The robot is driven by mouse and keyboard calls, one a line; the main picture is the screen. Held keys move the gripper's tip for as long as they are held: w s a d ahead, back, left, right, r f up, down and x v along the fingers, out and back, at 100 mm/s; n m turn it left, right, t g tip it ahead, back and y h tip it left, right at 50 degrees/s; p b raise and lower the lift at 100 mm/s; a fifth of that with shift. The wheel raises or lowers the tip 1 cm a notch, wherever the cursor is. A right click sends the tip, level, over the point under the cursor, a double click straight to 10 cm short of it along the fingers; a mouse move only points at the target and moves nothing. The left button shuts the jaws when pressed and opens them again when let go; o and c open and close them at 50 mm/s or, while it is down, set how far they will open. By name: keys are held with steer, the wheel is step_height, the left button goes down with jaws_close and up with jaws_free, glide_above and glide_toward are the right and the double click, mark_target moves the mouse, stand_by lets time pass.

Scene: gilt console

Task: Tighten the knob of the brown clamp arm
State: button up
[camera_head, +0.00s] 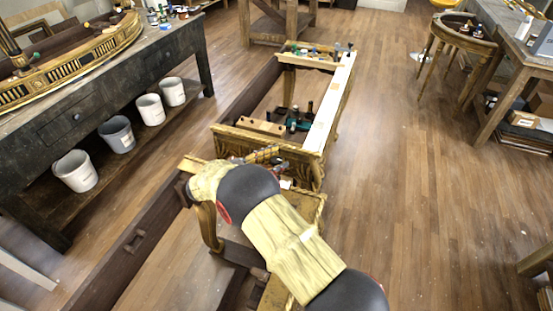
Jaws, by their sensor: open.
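The gilt console (318,165) stands in the middle of the view, with an open frame and carved gold sides. My arm reaches in from the bottom and covers the console's near part. My gripper cannot be made out; the far end of my arm is at the console's near left corner. A small brown and gold item (264,154) lies along the near carved rail, just beyond my arm. I cannot tell whether it is the brown clamp arm, and no knob shows clearly.
A wooden block (261,127) and dark green-blue tools (298,122) lie inside the console frame. A dark workbench (92,88) with several buckets (150,109) on its lower shelf stands at left. A round gilt table (466,38) stands at upper right. The wood floor (410,180) at right is clear.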

steer(key=v, duration=1.1)
steer(key=shift+s+a, duration=0.15)
steer(key=shift+a, duration=0.2)
